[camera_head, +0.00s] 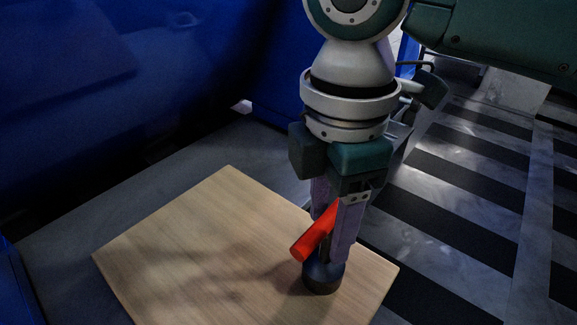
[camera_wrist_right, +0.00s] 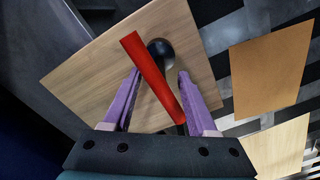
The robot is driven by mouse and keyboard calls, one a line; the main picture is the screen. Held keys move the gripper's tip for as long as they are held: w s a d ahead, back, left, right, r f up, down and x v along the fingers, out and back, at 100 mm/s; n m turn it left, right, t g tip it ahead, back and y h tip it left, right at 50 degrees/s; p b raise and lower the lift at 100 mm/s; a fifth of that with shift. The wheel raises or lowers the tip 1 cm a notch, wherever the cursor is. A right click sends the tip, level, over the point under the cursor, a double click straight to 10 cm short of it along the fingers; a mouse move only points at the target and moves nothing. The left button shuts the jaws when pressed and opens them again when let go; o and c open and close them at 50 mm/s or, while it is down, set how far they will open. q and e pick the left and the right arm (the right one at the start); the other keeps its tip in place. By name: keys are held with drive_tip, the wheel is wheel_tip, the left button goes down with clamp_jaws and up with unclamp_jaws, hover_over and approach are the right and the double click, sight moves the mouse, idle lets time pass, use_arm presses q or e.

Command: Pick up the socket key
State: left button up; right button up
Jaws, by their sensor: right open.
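The socket key shows as a red bar-like handle (camera_head: 312,239) with a dark round part (camera_head: 322,279) at its foot, on the wooden board (camera_head: 190,250). In the right wrist view the red handle (camera_wrist_right: 150,75) runs slantwise between my fingers, and the dark round part (camera_wrist_right: 161,50) lies just beyond it. My right gripper (camera_head: 331,243) points down over the board, with its purple fingers open on either side of the handle. In the wrist view a gap shows between the fingertips (camera_wrist_right: 158,74). The front finger hides part of the key in the head view. My left gripper is out of view.
Blue panels (camera_head: 120,80) stand behind and left of the board. A striped dark and grey floor (camera_head: 470,200) lies to the right. The right wrist view also shows a brown board (camera_wrist_right: 270,70) and a pale board (camera_wrist_right: 278,150) at the right. The board's left part is bare.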

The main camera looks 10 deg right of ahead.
sight(324, 262)
wheel_tip(324, 262, down, 4)
drive_tip(key=shift+d+r+b, duration=0.1)
drive_tip(key=shift+d+b, duration=0.05)
drive_tip(key=shift+b, duration=1.05)
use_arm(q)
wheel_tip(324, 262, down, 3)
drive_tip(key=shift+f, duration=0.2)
use_arm(e)
drive_tip(key=c, duration=0.8)
clamp_jaws()
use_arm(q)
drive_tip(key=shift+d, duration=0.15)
use_arm(e)
drive_tip(key=shift+w, duration=0.1)
drive_tip(key=shift+r, duration=0.1)
